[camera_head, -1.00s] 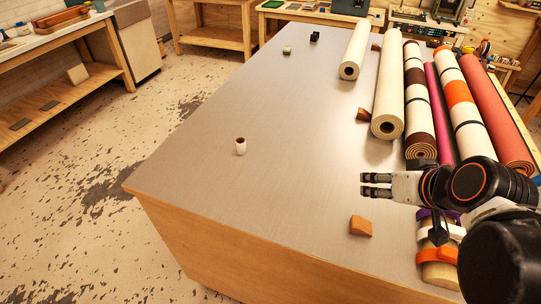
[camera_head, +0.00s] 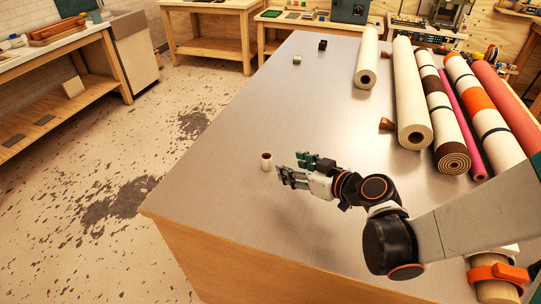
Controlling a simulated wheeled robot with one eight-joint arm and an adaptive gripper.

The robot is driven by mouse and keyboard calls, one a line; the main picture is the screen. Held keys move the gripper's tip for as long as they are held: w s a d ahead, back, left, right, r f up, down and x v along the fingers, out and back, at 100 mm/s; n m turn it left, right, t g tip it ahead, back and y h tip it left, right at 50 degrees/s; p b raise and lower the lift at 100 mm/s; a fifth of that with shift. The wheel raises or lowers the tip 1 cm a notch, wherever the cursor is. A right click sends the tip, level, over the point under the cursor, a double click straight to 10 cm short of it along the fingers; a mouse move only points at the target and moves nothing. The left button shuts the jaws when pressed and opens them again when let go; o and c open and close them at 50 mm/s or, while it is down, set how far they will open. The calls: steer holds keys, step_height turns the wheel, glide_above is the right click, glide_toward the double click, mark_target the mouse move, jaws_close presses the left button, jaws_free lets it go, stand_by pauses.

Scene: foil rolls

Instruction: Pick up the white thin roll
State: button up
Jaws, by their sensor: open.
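The thinner white roll (camera_head: 367,57) lies lengthwise on the grey metal table (camera_head: 225,180), its dark-cored end facing me, at the left of the row of rolls. A thicker cream roll (camera_head: 409,95) lies to its right. My gripper (camera_head: 282,168) is open and empty over the table's left part, well nearer to me than the thin roll. A small white cylinder (camera_head: 266,162) with a brown top stands just left of the fingertips. I cannot tell if they touch it.
Brown-banded (camera_head: 447,125), magenta (camera_head: 468,133), orange-banded (camera_head: 492,120) and red (camera_head: 510,103) rolls lie further right. Wooden wedges (camera_head: 387,125) sit beside the rolls. The table's middle is clear.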

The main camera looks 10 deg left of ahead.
mark_target(266, 157)
steer(key=b+x, duration=0.4)
steer(key=x, duration=0.9)
steer(key=shift+s, duration=0.1)
steer(key=c, duration=0.9)
